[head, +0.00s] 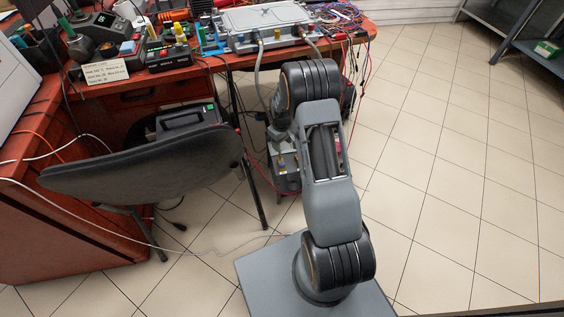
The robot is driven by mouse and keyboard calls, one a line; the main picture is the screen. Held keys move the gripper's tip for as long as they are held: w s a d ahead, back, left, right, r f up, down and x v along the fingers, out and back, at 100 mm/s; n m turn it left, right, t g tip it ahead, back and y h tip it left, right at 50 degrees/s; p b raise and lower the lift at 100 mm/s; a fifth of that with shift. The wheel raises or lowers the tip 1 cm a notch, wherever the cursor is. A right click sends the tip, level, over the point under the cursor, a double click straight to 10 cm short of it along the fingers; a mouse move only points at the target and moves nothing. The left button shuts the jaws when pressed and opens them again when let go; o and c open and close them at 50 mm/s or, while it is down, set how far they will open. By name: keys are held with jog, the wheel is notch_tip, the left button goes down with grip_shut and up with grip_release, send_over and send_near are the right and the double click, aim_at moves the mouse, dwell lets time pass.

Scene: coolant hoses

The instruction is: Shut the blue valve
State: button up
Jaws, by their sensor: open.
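A grey box with a flat lid (262,20) sits near the front edge of the desk. A grey hose (257,62) comes down from its front left, and another hose leaves its front further right. A grey unit (286,180) stands low on the floor under the desk edge, partly hidden by my arm. Small coloured fittings show on it, too small to tell apart. I cannot make out for certain which is the blue valve. My arm rises from the grey base and reaches towards the desk. My gripper is not visible; the arm links hide that area.
A dark chair (150,172) stands left of my arm, close to the red desk (165,88). A tangle of cables (335,22) hangs at the desk's right end. Thin cables cross the floor at the left. The tiled floor (450,160) at right is clear, up to a shelf (535,55).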

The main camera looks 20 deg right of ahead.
aim_at(282, 164)
notch_tip(282, 164, down, 14)
jog(key=b, duration=0.4)
jog(key=shift+r, duration=0.2)
jog(key=shift+c, duration=0.2)
jog(key=c, duration=0.9)
